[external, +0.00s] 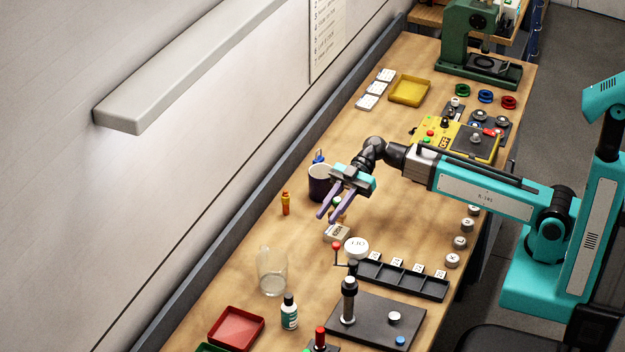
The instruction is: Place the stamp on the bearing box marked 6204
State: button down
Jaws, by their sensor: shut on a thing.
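My gripper (327,217), with purple fingers, is over the middle of the bench, pointing down and to the left. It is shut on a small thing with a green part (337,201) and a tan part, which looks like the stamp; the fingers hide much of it. A small pale box (337,233) with dark print lies on the bench just below and right of the fingertips. Its print is too small to read surely as 6204. I cannot tell whether the stamp touches this box. Several white boxes (376,88) lie farther back near the wall.
A round white dial (356,247) and a black compartment tray (405,281) are in front. A glass beaker (272,271) stands left. A wall shelf (150,88) juts out.

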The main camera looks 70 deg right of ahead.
jog(key=shift+f, duration=0.4)
jog(key=shift+f+p, duration=0.4)
jog(key=shift+f, duration=1.35)
jog(key=shift+f, duration=0.15)
jog(key=c, duration=1.5)
grip_release()
jog(key=shift+b+v, duration=1.3)
jog(key=shift+v, duration=4.75)
jog(key=shift+w+a, duration=0.1)
jog(key=shift+a, duration=0.05)
